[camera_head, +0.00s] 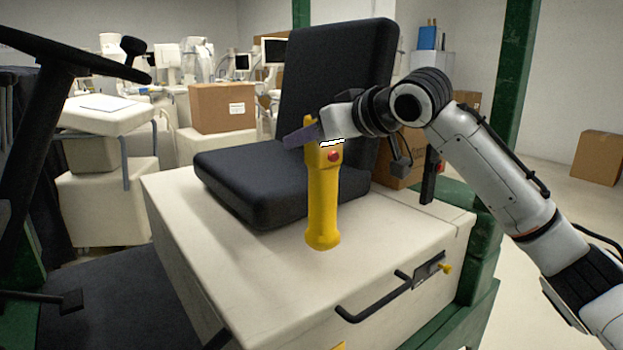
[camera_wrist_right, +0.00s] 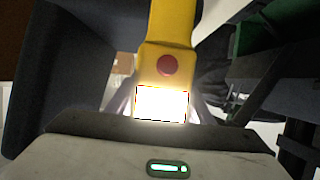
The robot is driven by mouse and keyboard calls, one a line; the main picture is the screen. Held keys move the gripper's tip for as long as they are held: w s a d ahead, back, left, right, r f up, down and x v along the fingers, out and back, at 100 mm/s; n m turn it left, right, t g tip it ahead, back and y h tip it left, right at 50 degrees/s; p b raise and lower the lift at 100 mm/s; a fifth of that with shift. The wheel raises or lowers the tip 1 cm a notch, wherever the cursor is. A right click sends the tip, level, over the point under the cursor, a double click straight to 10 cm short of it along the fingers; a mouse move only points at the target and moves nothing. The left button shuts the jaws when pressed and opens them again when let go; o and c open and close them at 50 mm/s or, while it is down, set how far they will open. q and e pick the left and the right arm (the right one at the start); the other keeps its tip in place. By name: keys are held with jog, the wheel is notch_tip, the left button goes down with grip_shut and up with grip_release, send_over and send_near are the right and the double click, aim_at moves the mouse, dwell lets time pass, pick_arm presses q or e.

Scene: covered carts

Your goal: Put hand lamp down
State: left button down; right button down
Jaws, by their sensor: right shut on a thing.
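The yellow hand lamp (camera_head: 322,205) with a red button stands upright in the head view, its lower end at or just above the white cart top (camera_head: 260,265); I cannot tell whether it touches. My right gripper (camera_head: 305,135) comes in from the right and is shut on the lamp's upper part. In the right wrist view the lamp (camera_wrist_right: 168,30) runs up from between my fingers, its bright lit panel (camera_wrist_right: 161,104) close to the palm. My left gripper is not in view.
A black seat (camera_head: 255,175) with a tall backrest stands right behind the lamp. A black handle (camera_head: 375,305) sticks out of the cart's front. A green post (camera_head: 512,80) rises at the right. Cardboard boxes (camera_head: 222,108) stand behind. The cart top's front left is clear.

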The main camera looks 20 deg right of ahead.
jog(key=shift+f, duration=2.05)
jog(key=shift+f, duration=0.15)
jog(key=c, duration=0.9)
grip_release()
jog(key=shift+f, duration=0.1)
jog(key=b, duration=0.1)
send_near(335, 154)
jog(key=x, duration=0.5)
